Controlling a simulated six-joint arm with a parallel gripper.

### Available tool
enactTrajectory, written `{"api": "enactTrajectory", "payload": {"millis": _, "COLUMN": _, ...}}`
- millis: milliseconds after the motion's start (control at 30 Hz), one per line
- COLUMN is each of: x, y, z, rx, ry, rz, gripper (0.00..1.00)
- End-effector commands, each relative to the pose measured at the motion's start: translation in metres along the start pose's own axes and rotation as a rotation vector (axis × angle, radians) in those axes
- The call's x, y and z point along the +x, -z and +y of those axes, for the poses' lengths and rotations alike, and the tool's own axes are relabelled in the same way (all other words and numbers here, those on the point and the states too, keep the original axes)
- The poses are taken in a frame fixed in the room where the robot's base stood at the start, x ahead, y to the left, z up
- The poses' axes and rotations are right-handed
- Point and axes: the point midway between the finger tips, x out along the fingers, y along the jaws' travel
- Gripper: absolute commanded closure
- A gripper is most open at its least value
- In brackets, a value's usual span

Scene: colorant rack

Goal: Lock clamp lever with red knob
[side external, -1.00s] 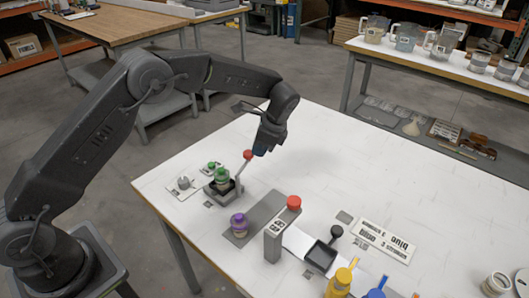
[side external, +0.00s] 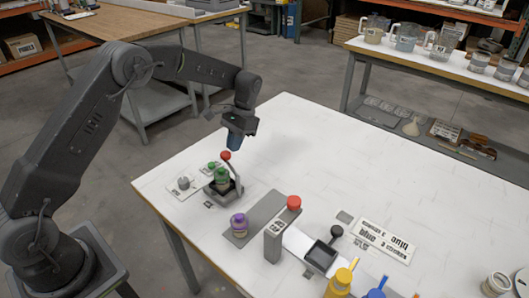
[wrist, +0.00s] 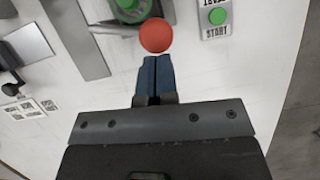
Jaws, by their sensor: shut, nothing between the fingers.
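The clamp lever (side external: 238,184) rises from the dark clamp base (side external: 208,191) and leans up and left to its red knob (side external: 225,155). A green-topped jar (side external: 222,180) sits in the clamp under the lever. My gripper (side external: 233,147) is shut and empty, pointing down just above and right of the knob in the side view. In the wrist view, the fingertips (wrist: 154,62) are just below the round red knob (wrist: 156,35). Whether they touch it I cannot tell. The knob covers part of the green jar top (wrist: 128,10).
A green START button (wrist: 218,16) is beside the clamp. A plate with a grey knob (side external: 184,183) lies to its left.

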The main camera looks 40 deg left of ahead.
Motion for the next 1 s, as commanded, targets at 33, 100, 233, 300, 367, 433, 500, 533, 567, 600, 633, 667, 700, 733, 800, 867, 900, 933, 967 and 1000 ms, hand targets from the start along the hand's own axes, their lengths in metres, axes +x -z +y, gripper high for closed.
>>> {"api": "enactTrajectory", "payload": {"millis": 33, "x": 0.002, "y": -0.003, "z": -0.003, "rx": -0.039, "ry": -0.017, "rz": -0.002, "gripper": 1.00}}
{"api": "enactTrajectory", "payload": {"millis": 100, "x": 0.004, "y": -0.007, "z": -0.005, "rx": -0.088, "ry": -0.036, "rz": -0.002, "gripper": 1.00}}
{"api": "enactTrajectory", "payload": {"millis": 233, "x": 0.006, "y": -0.013, "z": -0.009, "rx": -0.168, "ry": -0.068, "rz": -0.002, "gripper": 1.00}}
{"api": "enactTrajectory", "payload": {"millis": 300, "x": 0.007, "y": -0.015, "z": -0.010, "rx": -0.204, "ry": -0.082, "rz": -0.002, "gripper": 1.00}}
{"api": "enactTrajectory", "payload": {"millis": 367, "x": 0.008, "y": -0.017, "z": -0.010, "rx": -0.229, "ry": -0.093, "rz": -0.002, "gripper": 1.00}}
{"api": "enactTrajectory", "payload": {"millis": 433, "x": 0.008, "y": -0.019, "z": -0.011, "rx": -0.254, "ry": -0.102, "rz": -0.002, "gripper": 1.00}}
{"api": "enactTrajectory", "payload": {"millis": 500, "x": 0.009, "y": -0.021, "z": -0.012, "rx": -0.274, "ry": -0.110, "rz": -0.002, "gripper": 1.00}}
{"api": "enactTrajectory", "payload": {"millis": 533, "x": 0.009, "y": -0.021, "z": -0.012, "rx": -0.281, "ry": -0.113, "rz": -0.001, "gripper": 1.00}}
{"api": "enactTrajectory", "payload": {"millis": 567, "x": 0.010, "y": -0.021, "z": -0.012, "rx": -0.287, "ry": -0.115, "rz": -0.001, "gripper": 1.00}}
{"api": "enactTrajectory", "payload": {"millis": 600, "x": 0.010, "y": -0.022, "z": -0.013, "rx": -0.293, "ry": -0.118, "rz": -0.001, "gripper": 1.00}}
{"api": "enactTrajectory", "payload": {"millis": 633, "x": 0.010, "y": -0.022, "z": -0.013, "rx": -0.297, "ry": -0.120, "rz": -0.001, "gripper": 1.00}}
{"api": "enactTrajectory", "payload": {"millis": 667, "x": 0.010, "y": -0.022, "z": -0.013, "rx": -0.300, "ry": -0.121, "rz": -0.001, "gripper": 1.00}}
{"api": "enactTrajectory", "payload": {"millis": 700, "x": 0.010, "y": -0.023, "z": -0.013, "rx": -0.304, "ry": -0.122, "rz": -0.001, "gripper": 1.00}}
{"api": "enactTrajectory", "payload": {"millis": 733, "x": 0.010, "y": -0.023, "z": -0.013, "rx": -0.305, "ry": -0.123, "rz": -0.001, "gripper": 1.00}}
{"api": "enactTrajectory", "payload": {"millis": 800, "x": 0.010, "y": -0.023, "z": -0.013, "rx": -0.308, "ry": -0.124, "rz": -0.001, "gripper": 1.00}}
{"api": "enactTrajectory", "payload": {"millis": 867, "x": 0.011, "y": -0.023, "z": -0.013, "rx": -0.309, "ry": -0.124, "rz": -0.002, "gripper": 1.00}}
{"api": "enactTrajectory", "payload": {"millis": 900, "x": 0.011, "y": -0.023, "z": -0.013, "rx": -0.309, "ry": -0.124, "rz": -0.002, "gripper": 1.00}}
{"api": "enactTrajectory", "payload": {"millis": 933, "x": 0.011, "y": -0.023, "z": -0.013, "rx": -0.309, "ry": -0.124, "rz": -0.002, "gripper": 1.00}}
{"api": "enactTrajectory", "payload": {"millis": 967, "x": 0.011, "y": -0.023, "z": -0.013, "rx": -0.308, "ry": -0.124, "rz": -0.002, "gripper": 1.00}}
{"api": "enactTrajectory", "payload": {"millis": 1000, "x": 0.011, "y": -0.023, "z": -0.013, "rx": -0.308, "ry": -0.124, "rz": -0.002, "gripper": 1.00}}
